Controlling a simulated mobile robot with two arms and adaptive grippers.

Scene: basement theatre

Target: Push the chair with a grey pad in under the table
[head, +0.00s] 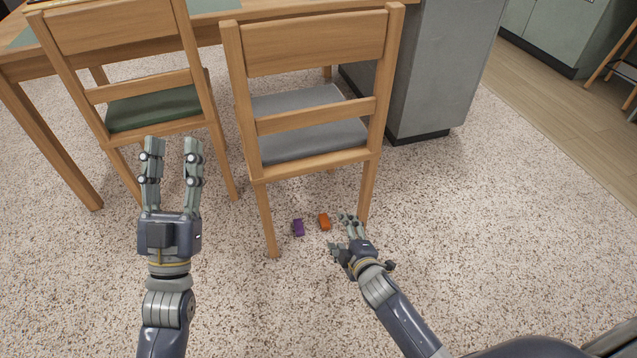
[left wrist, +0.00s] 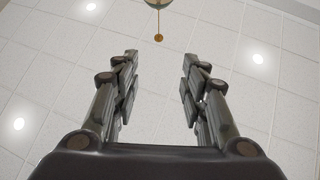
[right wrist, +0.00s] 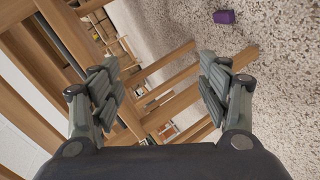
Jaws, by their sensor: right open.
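The wooden chair with a grey pad (head: 310,126) stands in the middle of the head view, its back towards me. The wooden table (head: 208,30) is behind it at the top left, and the chair's seat lies near the table's edge. My left gripper (head: 173,145) is open and empty, upright left of the chair. It shows open in the left wrist view (left wrist: 160,75), facing the ceiling. My right gripper (head: 340,230) is open and low, beside the chair's right rear leg. In the right wrist view (right wrist: 163,85) wooden bars show between and beyond its open fingers.
A second chair with a green pad (head: 155,107) stands at the left. A purple toy (head: 298,227) and an orange toy (head: 324,221) lie on the floor between the grey-pad chair's rear legs. A grey cabinet (head: 425,70) stands right of the chair. The floor at right is clear.

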